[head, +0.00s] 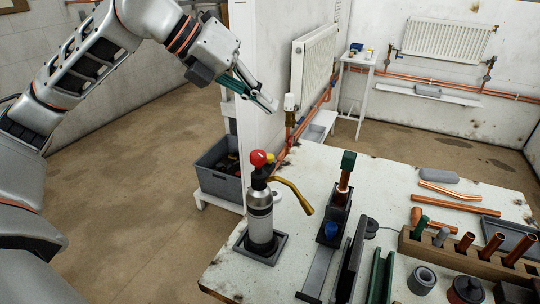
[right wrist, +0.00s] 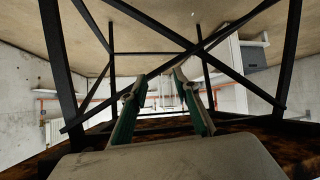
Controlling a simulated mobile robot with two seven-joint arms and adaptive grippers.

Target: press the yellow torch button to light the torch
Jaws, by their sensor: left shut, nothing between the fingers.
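The torch (head: 260,215) stands upright in a dark square holder (head: 262,249) at the table's near left. It has a grey cylinder, a red knob (head: 258,158) on top and a brass nozzle (head: 297,196) pointing right and down. The small yellow button (head: 270,158) shows beside the red knob. No flame is visible at the nozzle. My left gripper (head: 270,103) is shut and empty, above the torch and apart from it. My right gripper (right wrist: 160,76) shows only in the right wrist view, with its green-sided fingers apart and nothing between them, under dark crossed bars.
A dark stand with a green-topped copper piece (head: 346,172) is right of the torch. Copper pipes and a wooden rack (head: 455,255) fill the table's right side. A grey crate (head: 218,170) sits behind the table, near a wall panel with a white-capped radiator valve (head: 290,103).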

